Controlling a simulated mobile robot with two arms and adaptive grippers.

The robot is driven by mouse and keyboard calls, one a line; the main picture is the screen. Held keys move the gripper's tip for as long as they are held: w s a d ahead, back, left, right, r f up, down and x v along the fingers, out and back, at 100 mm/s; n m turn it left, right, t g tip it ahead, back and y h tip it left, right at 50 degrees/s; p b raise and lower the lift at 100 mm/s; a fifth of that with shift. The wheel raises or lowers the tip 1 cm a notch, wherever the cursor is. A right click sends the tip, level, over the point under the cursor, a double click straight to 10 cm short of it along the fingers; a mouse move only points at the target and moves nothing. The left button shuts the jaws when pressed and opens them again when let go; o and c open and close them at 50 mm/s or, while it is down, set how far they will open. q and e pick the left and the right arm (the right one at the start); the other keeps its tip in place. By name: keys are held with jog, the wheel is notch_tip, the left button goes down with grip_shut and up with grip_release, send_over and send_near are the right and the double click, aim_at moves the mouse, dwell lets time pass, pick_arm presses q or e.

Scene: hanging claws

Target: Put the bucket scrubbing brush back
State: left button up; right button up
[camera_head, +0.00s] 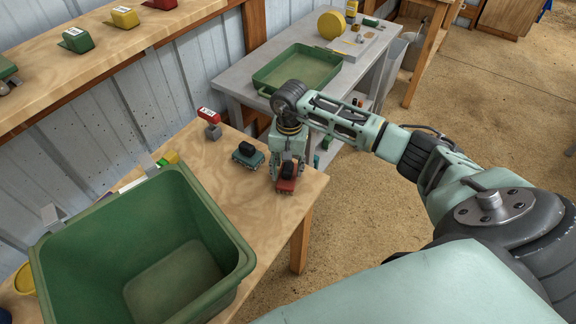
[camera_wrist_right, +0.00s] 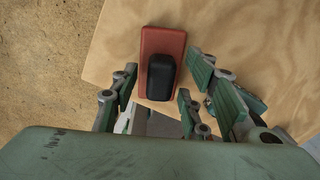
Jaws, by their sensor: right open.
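A red brush-like block with a black handle (camera_head: 287,184) lies at the right edge of the wooden table. In the right wrist view the red block (camera_wrist_right: 162,40) lies flat, its black grip between the open fingers. My right gripper (camera_wrist_right: 165,90) is open around the grip, with gaps on both sides; in the head view it points down over the block. A similar teal block with a black handle (camera_head: 248,155) lies just left of it. I cannot tell which is the bucket scrubbing brush. A large green bucket (camera_head: 150,230) looks empty. My left gripper is not in view.
A small grey stand with a red tag (camera_head: 209,118) stands near the wall. A yellow-and-green item (camera_head: 168,159) is behind the bucket. A grey table (camera_head: 225,84) carries a green tray (camera_head: 297,70).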

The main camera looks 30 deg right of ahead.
aim_at(289, 166)
jog(key=shift+r, duration=0.1)
jog(key=shift+w+r, duration=0.1)
jog(key=shift+r, duration=0.2)
notch_tip(289, 166, up, 11)
jog(key=b, duration=0.3)
jog(key=shift+d+r, duration=0.15)
